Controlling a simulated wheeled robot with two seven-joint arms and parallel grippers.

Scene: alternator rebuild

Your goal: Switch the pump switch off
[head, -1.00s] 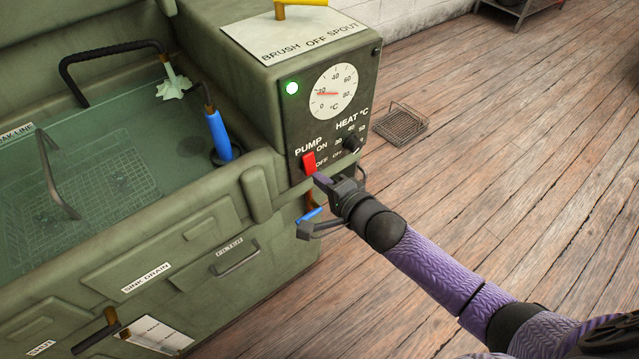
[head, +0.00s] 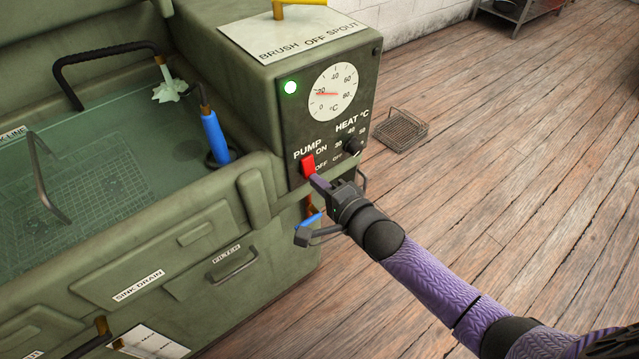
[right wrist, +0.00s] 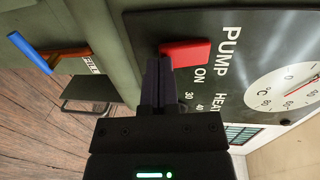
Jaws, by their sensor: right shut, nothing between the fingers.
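The red pump switch (head: 308,167) is on the front of the green control box, below the word PUMP and between the ON and OFF marks. The green lamp (head: 290,88) above it is lit. My right gripper (head: 318,183) is shut and empty, with its fingertips at the lower edge of the switch. In the right wrist view the shut fingers (right wrist: 158,75) reach up to the red switch (right wrist: 186,53) and seem to touch or nearly touch it. The fingers partly hide the OFF side there. My left gripper is not in view.
The heat knob (head: 353,147) and the temperature dial (head: 333,92) are on the same panel. A blue-handled valve (head: 309,219) sits below the box, close to my right gripper. A wire basket (head: 401,130) lies on the wooden floor at the right.

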